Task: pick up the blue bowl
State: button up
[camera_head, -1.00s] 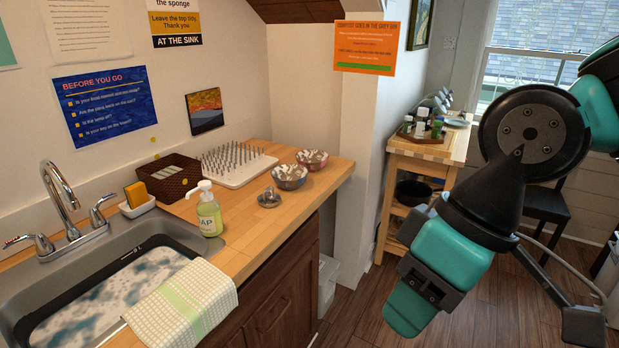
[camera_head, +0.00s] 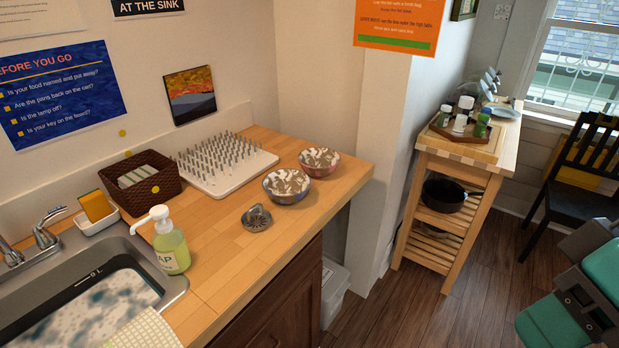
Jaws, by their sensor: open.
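The blue bowl (camera_head: 286,187) stands upright on the wooden counter, near its front right part. It has a blue patterned outside and pale, mottled contents. A similar reddish bowl (camera_head: 320,163) stands close behind it to the right. My gripper (camera_head: 556,322) shows only in part at the lower right corner, cut off by the picture edge. It is open, far to the right of the bowl and apart from it. Its far side is out of view.
A metal sink strainer (camera_head: 257,219) lies just left of the blue bowl. A spiked white drying rack (camera_head: 227,163) is behind. A soap bottle (camera_head: 171,246) and dark basket (camera_head: 147,184) stand left. A wooden cart (camera_head: 455,162) stands right, beyond a wall post.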

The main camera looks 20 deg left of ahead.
aim_at(285, 187)
jog(key=u, duration=0.4)
jog(key=i, duration=0.95)
jog(key=u, duration=0.75)
